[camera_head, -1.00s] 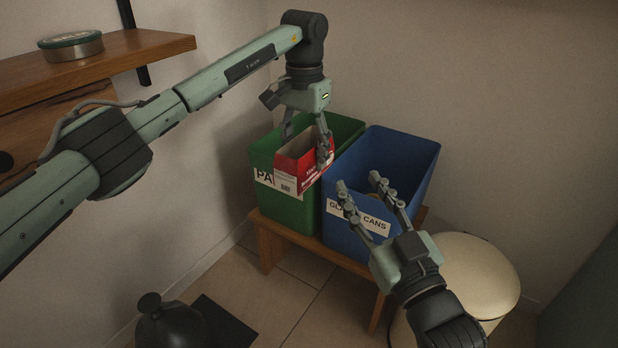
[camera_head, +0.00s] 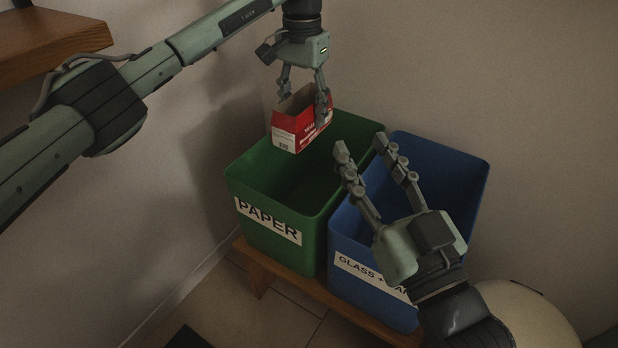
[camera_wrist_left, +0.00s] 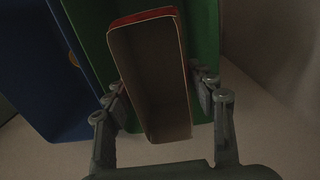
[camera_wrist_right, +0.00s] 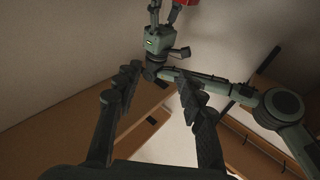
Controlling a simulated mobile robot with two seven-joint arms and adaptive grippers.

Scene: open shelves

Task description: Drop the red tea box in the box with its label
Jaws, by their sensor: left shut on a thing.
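The red tea box (camera_head: 298,122), red and white with an open top, hangs in my left gripper (camera_head: 303,95) above the green box. My left gripper is shut on it, one finger on each side; the left wrist view shows the tea box (camera_wrist_left: 152,75) between the fingers. The green box (camera_head: 257,187) has the label "PAPER" (camera_head: 268,221) on its front. My right gripper (camera_head: 362,150) is open and empty, in front of the blue box in the head view.
Both boxes stand on a low wooden bench (camera_head: 300,285). A round cream-coloured thing (camera_head: 530,320) is at the lower right. A wooden shelf (camera_head: 50,40) is at the upper left. A wall stands behind the boxes.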

